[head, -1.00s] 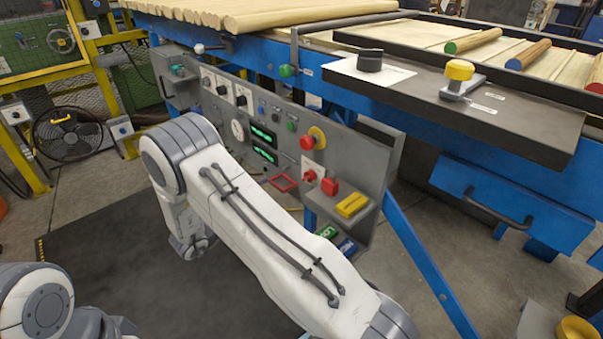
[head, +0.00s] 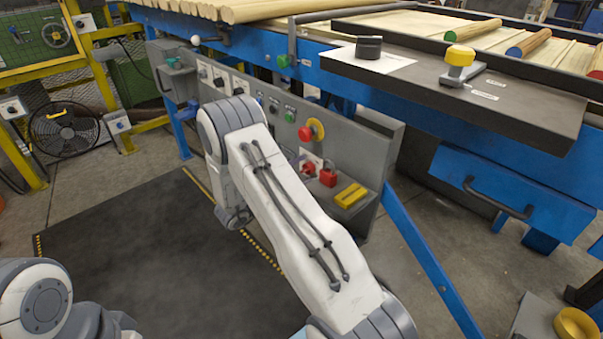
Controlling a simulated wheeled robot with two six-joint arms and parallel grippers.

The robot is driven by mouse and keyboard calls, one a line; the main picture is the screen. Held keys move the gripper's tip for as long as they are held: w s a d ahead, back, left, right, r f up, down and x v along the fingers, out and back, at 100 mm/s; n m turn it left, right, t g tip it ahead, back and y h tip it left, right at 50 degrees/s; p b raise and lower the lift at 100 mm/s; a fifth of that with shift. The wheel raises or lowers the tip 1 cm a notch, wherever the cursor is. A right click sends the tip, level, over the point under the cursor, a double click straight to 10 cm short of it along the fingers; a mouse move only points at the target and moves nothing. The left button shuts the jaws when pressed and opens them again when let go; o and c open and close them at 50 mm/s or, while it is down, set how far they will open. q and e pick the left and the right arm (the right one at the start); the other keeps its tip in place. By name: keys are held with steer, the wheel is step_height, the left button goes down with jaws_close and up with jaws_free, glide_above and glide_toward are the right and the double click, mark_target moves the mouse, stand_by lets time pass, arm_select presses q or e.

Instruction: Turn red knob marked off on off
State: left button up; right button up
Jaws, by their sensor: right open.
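A red knob (head: 307,167) sits on a white plate on the lower right part of the grey control panel (head: 349,151). Its markings are too small to read. A red block-like part (head: 328,177) is just right of it. My right arm (head: 285,215) reaches up from the bottom right, and its far end is in front of the panel, left of the knob. The arm hides most of my right gripper, which is open; I see no contact with the knob. Of my left arm (head: 40,304), only a link shows at the lower left; its gripper is out of view.
A red mushroom button with a yellow ring (head: 316,128) is above the knob. A yellow block (head: 350,195) sits on a ledge to its lower right. A dark shelf (head: 500,105) with a black knob (head: 368,47) and a yellow knob (head: 460,56) overhangs at right. Dark mat (head: 120,245) lies clear below.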

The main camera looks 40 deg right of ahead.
jaws_close()
steer(key=n+p, duration=0.2)
steer(key=n, duration=0.1)
steer(key=shift+r+p, duration=0.15)
steer(key=shift+p, duration=0.2)
steer(key=n+p, duration=0.3)
steer(key=n, duration=0.2)
steer(key=shift+n, duration=0.3)
steer(key=n+p, duration=0.2)
steer(key=n, duration=0.2)
steer(key=shift+s+n+p, duration=0.1)
steer(key=shift+n+p, duration=0.2)
steer(key=shift+p, duration=0.1)
steer(key=n, duration=0.2)
steer(key=n+p, duration=0.1)
steer(key=n, duration=0.1)
steer(key=shift+a+f+n+p, duration=0.1)
steer(key=shift+f+n+p, duration=0.1)
steer(key=shift+n+p, duration=0.1)
